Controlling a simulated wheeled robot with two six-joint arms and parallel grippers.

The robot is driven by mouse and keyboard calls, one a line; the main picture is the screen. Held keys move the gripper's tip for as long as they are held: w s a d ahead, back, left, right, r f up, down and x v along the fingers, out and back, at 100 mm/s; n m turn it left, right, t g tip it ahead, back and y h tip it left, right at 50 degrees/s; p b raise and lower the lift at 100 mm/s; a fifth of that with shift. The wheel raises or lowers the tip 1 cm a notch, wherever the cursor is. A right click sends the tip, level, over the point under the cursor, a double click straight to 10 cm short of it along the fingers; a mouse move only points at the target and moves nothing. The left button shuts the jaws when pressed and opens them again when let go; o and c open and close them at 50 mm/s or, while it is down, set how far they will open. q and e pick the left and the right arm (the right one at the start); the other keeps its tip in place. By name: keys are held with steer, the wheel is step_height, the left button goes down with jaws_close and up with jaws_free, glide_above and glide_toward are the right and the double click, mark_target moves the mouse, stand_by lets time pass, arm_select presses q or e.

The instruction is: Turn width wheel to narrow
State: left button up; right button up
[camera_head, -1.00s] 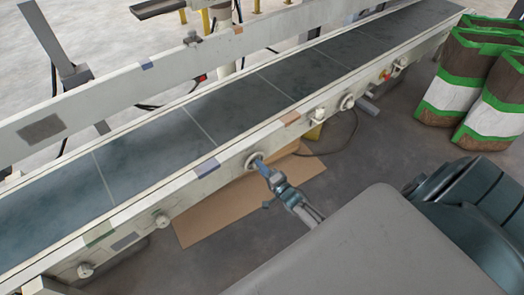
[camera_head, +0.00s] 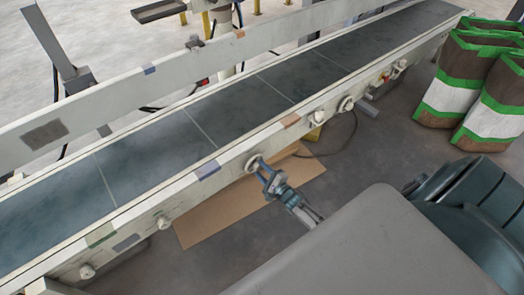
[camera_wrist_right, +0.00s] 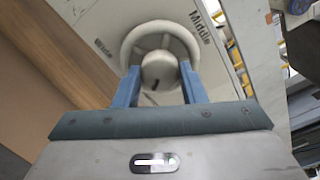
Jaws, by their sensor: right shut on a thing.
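The width wheel (camera_head: 253,163) is a small white handwheel on the near side of the conveyor. In the right wrist view the wheel (camera_wrist_right: 158,26) shows a round rim and a rounded central hub (camera_wrist_right: 158,72). Printed labels "Wide" (camera_wrist_right: 104,48) and "Middle" (camera_wrist_right: 200,28) stand on the panel around it; no "Narrow" label is visible. My right gripper (camera_head: 261,170) is at the wheel, its two blue fingers (camera_wrist_right: 160,70) shut on it, one either side of the hub. The exact finger contact is partly hidden. My left gripper is not in view.
The dark belt (camera_head: 180,145) runs diagonally, with a pale guide rail (camera_head: 110,88) along its far side. Other white knobs (camera_head: 346,103) sit along the near side. A cardboard sheet (camera_head: 215,215) lies on the floor below. Brown, white and green bags (camera_head: 470,90) stand at right.

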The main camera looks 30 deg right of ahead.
stand_by(0.5)
steer(key=o, duration=1)
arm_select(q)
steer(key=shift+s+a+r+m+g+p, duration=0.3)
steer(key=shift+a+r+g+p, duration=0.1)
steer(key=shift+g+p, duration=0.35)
arm_select(e)
steer(key=s, duration=1)
steer(key=shift+s+d, duration=0.4)
steer(key=shift+a, duration=0.1)
